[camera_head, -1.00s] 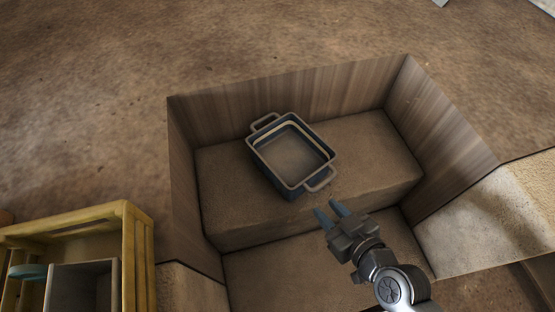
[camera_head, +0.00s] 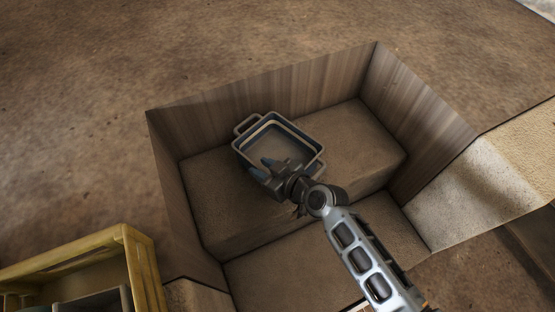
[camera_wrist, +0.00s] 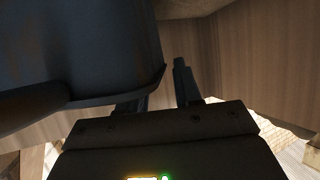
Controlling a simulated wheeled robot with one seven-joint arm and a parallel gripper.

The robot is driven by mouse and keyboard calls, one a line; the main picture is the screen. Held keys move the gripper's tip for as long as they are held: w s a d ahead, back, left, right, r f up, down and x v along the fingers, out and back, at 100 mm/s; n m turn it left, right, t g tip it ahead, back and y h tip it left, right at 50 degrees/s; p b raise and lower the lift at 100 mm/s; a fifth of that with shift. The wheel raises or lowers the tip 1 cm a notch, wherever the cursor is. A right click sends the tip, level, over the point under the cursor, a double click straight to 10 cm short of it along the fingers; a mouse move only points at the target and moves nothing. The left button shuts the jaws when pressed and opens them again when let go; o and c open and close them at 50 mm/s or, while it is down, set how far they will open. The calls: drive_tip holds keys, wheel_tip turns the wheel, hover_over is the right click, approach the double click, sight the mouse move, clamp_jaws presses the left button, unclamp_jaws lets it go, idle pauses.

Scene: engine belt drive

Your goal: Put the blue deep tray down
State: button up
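The blue deep tray (camera_head: 240,153) has a grey rim and a handle at each end. It sits upright on the raised brown step (camera_head: 350,150) inside a wooden-walled recess. My gripper (camera_head: 274,163) overlaps the tray's near side in the head view, with its fingers apart. In the wrist view the dark tray wall (camera_wrist: 80,45) fills the upper left and partly hides one finger of my gripper (camera_wrist: 158,90). The other finger stands clear to its right. Nothing shows gripped between them. Contact with the tray cannot be told.
Wooden walls (camera_head: 410,105) enclose the step at the back and sides. A lower ledge (camera_head: 290,275) lies in front of it. The step has free room right of the tray. A yellow crate (camera_head: 142,265) stands at the lower left, and a pale block (camera_head: 475,195) at the right.

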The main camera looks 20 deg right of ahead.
drive_tip(key=shift+w+a+f, duration=0.25)
drive_tip(key=shift+w+f, duration=0.05)
drive_tip(key=shift+w, duration=0.3)
drive_tip(key=shift+c, duration=0.3)
clamp_jaws()
idle(0.7)
